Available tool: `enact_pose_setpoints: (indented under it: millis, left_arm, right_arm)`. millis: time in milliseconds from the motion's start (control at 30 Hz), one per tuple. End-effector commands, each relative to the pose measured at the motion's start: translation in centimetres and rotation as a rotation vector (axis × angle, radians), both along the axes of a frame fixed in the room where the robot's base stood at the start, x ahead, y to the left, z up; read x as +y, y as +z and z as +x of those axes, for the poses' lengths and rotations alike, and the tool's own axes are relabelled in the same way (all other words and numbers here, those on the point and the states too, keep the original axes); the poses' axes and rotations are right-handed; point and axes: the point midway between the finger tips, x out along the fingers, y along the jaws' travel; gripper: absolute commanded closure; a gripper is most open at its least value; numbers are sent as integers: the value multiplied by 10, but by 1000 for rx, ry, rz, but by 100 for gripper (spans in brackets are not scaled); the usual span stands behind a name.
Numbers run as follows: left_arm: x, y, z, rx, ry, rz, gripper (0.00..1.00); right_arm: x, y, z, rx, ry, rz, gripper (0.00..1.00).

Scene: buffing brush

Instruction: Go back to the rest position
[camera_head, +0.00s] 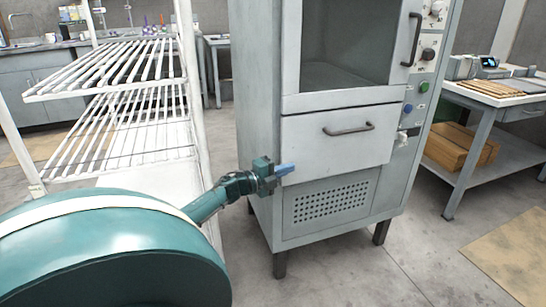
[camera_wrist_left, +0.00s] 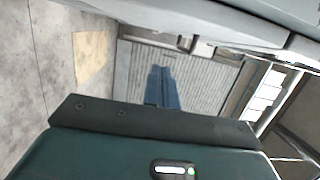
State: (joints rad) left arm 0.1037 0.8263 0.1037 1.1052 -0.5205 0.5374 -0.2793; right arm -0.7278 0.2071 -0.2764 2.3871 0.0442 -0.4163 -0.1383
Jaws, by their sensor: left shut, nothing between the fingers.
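My left gripper (camera_head: 285,170) is in front of the lower left part of a grey metal cabinet (camera_head: 335,140), near the level between its drawer and its perforated panel. Its blue fingers are shut together with nothing between them. In the left wrist view the shut blue fingers (camera_wrist_left: 162,88) show against a grey ribbed surface. Whether the fingertips touch the cabinet cannot be told. My right gripper is not in view.
A white slatted rack (camera_head: 110,70) stands left of the cabinet. Grey floor (camera_head: 400,250) is clear at the front right.

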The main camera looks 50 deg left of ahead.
Motion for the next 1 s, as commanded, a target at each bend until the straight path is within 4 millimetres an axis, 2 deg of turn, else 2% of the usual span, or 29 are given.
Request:
enact_pose_setpoints:
  millis: [100,300,700,767,867,1000]
  left_arm:
    - [2,1,-20,3,-2,1,100]
    - [4,0,-41,0,-1,0,100]
    - [5,3,-47,-1,-2,1,100]
    - [5,11,-47,-2,-2,1,100]
    - [5,36,-47,-2,-2,1,100]
    - [5,89,-47,-2,-2,1,100]
  right_arm:
    - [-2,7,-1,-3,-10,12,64]
    - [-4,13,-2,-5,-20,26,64]
    - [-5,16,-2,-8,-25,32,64]
    - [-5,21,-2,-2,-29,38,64]
    - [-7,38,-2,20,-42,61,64]
    - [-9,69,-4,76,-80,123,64]
